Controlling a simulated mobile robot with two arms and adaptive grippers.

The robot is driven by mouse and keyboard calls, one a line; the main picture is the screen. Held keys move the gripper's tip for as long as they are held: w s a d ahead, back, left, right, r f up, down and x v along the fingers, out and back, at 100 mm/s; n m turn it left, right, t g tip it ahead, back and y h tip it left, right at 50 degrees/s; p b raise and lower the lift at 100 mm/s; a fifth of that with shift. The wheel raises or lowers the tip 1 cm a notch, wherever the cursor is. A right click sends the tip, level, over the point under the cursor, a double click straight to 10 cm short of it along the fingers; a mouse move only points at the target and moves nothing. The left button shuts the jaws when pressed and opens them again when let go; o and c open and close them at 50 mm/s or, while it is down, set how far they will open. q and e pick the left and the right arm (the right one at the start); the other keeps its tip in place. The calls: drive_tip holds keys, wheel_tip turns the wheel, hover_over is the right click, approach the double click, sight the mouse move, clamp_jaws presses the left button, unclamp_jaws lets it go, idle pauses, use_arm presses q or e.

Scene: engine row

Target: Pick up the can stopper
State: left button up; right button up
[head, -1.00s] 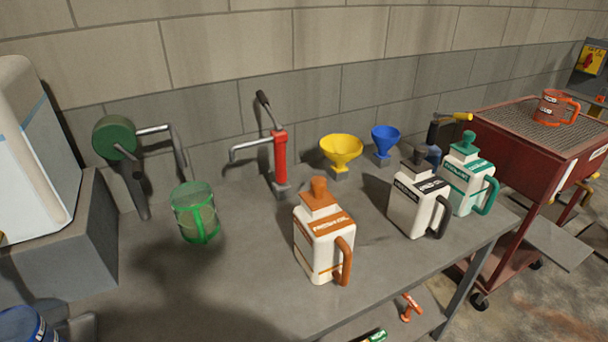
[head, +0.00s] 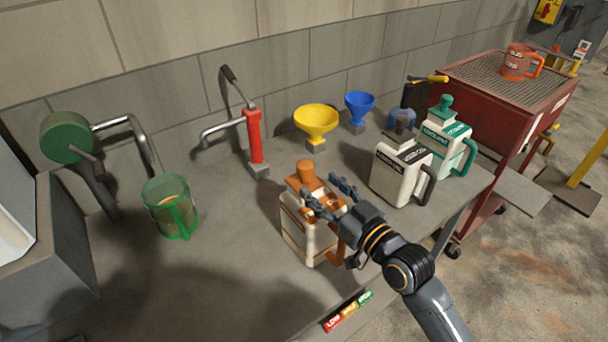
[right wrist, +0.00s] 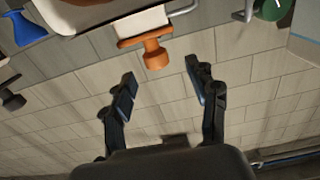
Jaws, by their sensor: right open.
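The can with orange trim (head: 297,228) stands upright on the grey bench, with its orange can stopper (head: 306,174) seated in the top. My right gripper (head: 324,193) is open and empty at the can's upper right, its fingers spread near the stopper and covering part of the can's front and handle. In the right wrist view the orange stopper (right wrist: 155,54) is seen just beyond the fingertips, roughly in line with the gap between the open fingers (right wrist: 162,72). It is not between them. My left gripper is not in view.
A black-trimmed can (head: 392,175) and a green-trimmed can (head: 448,140) stand to the right. A red pump (head: 255,138), yellow funnel (head: 316,122) and blue funnel (head: 359,107) stand behind. A green jug (head: 170,208) is left. Bench space between jug and orange can is clear.

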sight(310, 174)
drive_tip(key=x, duration=0.2)
drive_tip(key=shift+w, duration=0.3)
drive_tip(key=shift+w+a+p, duration=0.15)
drive_tip(key=shift+w+p, duration=0.05)
drive_tip(key=shift+p, duration=0.15)
drive_tip(key=shift+f+p+x, duration=0.2)
drive_tip(key=shift+p+x, duration=0.55)
drive_tip(key=shift+x, duration=1.6)
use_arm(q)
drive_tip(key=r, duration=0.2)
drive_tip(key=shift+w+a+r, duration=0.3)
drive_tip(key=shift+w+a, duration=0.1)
use_arm(e)
drive_tip(key=shift+w, duration=0.1)
drive_tip(key=shift+d, duration=0.2)
drive_tip(key=shift+c, duration=0.5)
clamp_jaws()
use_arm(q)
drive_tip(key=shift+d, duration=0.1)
use_arm(e)
drive_tip(key=shift+r, duration=0.1)
